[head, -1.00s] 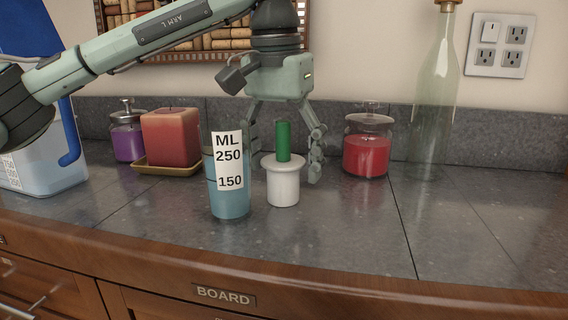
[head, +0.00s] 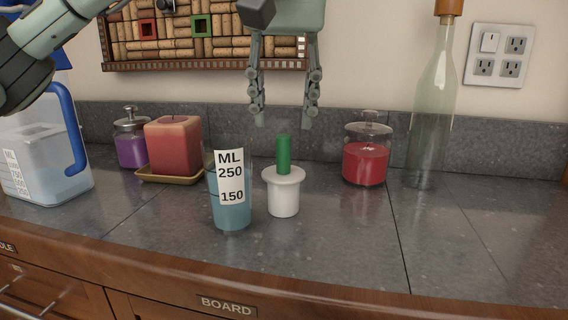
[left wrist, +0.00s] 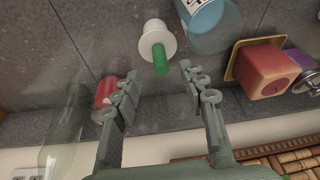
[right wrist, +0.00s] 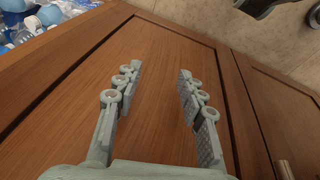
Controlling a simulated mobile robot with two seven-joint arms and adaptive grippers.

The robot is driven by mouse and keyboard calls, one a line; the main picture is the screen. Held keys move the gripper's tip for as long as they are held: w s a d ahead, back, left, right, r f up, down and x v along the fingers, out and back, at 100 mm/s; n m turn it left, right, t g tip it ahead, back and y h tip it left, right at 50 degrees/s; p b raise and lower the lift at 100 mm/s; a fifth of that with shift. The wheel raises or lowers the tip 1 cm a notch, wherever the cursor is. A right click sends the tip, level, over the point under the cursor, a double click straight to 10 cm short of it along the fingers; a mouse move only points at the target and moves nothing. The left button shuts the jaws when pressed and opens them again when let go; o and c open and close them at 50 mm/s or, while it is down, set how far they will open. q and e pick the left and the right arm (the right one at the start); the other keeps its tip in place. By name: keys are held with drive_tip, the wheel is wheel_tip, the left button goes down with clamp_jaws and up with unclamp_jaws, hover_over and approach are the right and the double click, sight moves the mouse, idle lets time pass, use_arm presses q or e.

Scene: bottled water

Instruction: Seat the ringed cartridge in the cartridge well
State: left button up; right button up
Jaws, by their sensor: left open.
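The ringed cartridge (head: 284,204), a white cylinder with a wide ring at its top and a green stem (head: 284,154), stands upright on the grey counter. It also shows in the left wrist view (left wrist: 154,32). My left gripper (head: 285,122) is open and empty, pointing down just above and behind the green stem, apart from it. A clear pitcher (head: 40,150) with a blue handle stands at the left, partly behind my left arm. I cannot make out the cartridge well. My right gripper (right wrist: 160,69) is open and empty in front of a wooden cabinet door.
A measuring cup (head: 231,212) of blue liquid stands close left of the cartridge. Behind are a red candle (head: 173,146) on a tray, a purple jar (head: 132,148), a red jar (head: 366,162) and a tall bottle (head: 431,125). The counter's right front is clear.

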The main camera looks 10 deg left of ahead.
sight(283, 137)
use_arm(q)
drive_tip(key=shift+s+n+t, duration=0.15)
drive_tip(key=shift+n+t, duration=0.15)
drive_tip(key=shift+n, duration=0.2)
drive_tip(key=shift+f, duration=0.2)
drive_tip(key=x, duration=0.2)
drive_tip(key=shift+f, duration=0.25)
drive_tip(key=x, duration=0.5)
drive_tip(key=shift+w+r, duration=0.1)
drive_tip(key=shift+w, duration=0.15)
clamp_jaws()
use_arm(e)
drive_tip(key=shift+f, duration=0.65)
